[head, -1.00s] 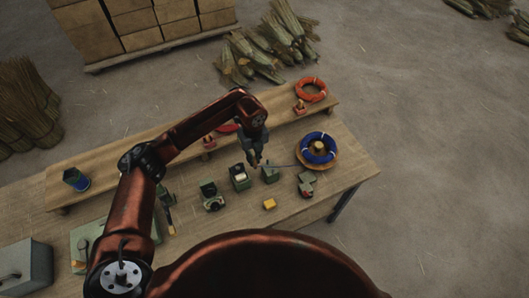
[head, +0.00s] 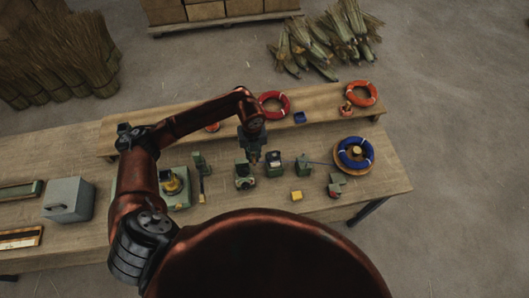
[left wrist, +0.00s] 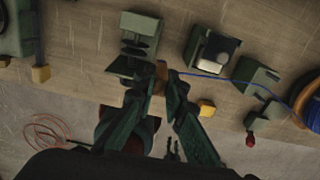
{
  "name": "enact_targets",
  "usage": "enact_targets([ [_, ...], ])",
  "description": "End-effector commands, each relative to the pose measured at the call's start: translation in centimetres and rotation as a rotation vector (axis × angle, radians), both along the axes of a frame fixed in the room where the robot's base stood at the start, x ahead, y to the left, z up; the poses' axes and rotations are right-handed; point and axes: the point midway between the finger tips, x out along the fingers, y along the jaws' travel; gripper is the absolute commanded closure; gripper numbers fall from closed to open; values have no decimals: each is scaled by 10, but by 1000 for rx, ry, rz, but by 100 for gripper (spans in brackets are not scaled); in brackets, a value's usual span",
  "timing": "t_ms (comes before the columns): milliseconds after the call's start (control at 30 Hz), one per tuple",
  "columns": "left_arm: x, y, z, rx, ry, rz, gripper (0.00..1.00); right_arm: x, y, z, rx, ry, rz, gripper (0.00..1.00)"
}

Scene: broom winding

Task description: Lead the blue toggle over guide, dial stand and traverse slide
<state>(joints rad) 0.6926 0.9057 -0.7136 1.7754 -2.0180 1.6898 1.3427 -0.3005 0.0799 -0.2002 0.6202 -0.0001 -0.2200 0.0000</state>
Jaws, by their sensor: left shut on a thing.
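My left gripper (head: 253,158) is shut on the toggle (left wrist: 162,72), a small orange-brown piece between its fingertips in the left wrist view. A blue cord (left wrist: 225,79) runs right from it to the blue coil (head: 355,153) on a round wooden base. The green guide (head: 303,166) stands nearest the coil. The dial stand (head: 274,163), with a pale round part on top (left wrist: 213,47), is just right of my gripper. The green unit with dark slots, seemingly the traverse slide (left wrist: 137,45), is just left. Whether the cord sits in the guide is unclear. My right gripper is not seen.
A yellow block (head: 297,196) and a green piece with a red knob (head: 334,190) lie at the front. A raised shelf (head: 240,118) behind carries a red ring (head: 273,104) and an orange ring (head: 361,94). A grey box (head: 69,199) stands left.

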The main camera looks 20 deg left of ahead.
Motion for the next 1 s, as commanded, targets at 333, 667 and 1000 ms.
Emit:
enact_targets([
  [333,-29,48,1,3,1,3,100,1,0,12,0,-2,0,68],
  [667,-55,90,-1,3,2,3,100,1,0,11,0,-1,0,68],
  [1000,-83,135,-1,4,3,3,100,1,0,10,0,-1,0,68],
])
